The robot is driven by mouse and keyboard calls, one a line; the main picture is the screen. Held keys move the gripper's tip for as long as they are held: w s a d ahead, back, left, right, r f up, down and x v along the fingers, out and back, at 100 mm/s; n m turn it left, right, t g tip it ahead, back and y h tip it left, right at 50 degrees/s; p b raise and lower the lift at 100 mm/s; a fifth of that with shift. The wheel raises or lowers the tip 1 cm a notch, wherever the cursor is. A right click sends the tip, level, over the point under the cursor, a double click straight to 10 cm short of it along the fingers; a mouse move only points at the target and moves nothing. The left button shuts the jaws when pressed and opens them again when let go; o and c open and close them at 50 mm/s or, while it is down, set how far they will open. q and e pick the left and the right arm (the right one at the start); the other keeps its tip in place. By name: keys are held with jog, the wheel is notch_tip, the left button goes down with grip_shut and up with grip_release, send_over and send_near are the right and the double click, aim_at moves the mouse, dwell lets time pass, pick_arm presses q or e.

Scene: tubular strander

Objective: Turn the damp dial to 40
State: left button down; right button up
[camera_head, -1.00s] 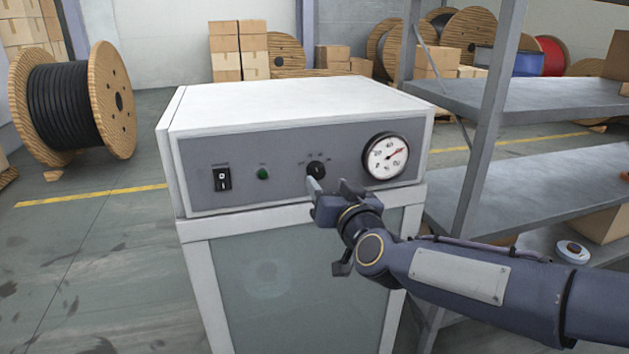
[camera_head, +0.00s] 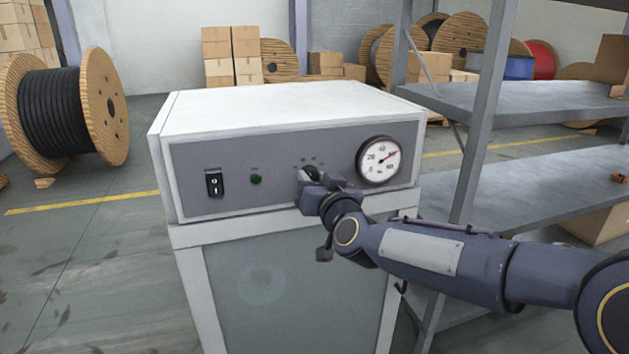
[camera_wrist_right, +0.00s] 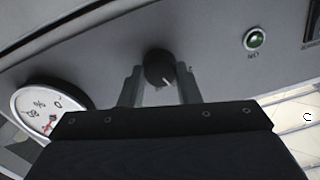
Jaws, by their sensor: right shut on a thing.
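The black dial (camera_head: 310,172) is on the grey front panel, between the green lamp and the gauge. It also shows in the right wrist view as a round black knob (camera_wrist_right: 160,68) with a pale pointer mark. My right gripper (camera_head: 311,178) is at the dial, with one finger on each side of it, shut on it. The wrist view shows the fingers (camera_wrist_right: 160,88) flanking the knob. The round white gauge (camera_head: 379,161) has a red needle pointing to the upper right, past the 40 mark. It also shows in the wrist view (camera_wrist_right: 44,108). My left gripper is not in view.
A rocker switch (camera_head: 214,184) and a green lamp (camera_head: 256,180) sit left of the dial. The white cabinet (camera_head: 285,107) stands beside a grey metal shelf (camera_head: 555,185) on the right. A cable reel (camera_head: 65,110) stands at the left. The floor there is open.

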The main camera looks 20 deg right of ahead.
jog(key=shift+f+m+b, duration=0.15)
jog(key=shift+m+b, duration=2.1)
jog(key=shift+m, duration=1.65)
jog(key=o, duration=1)
jog(key=shift+s, duration=0.1)
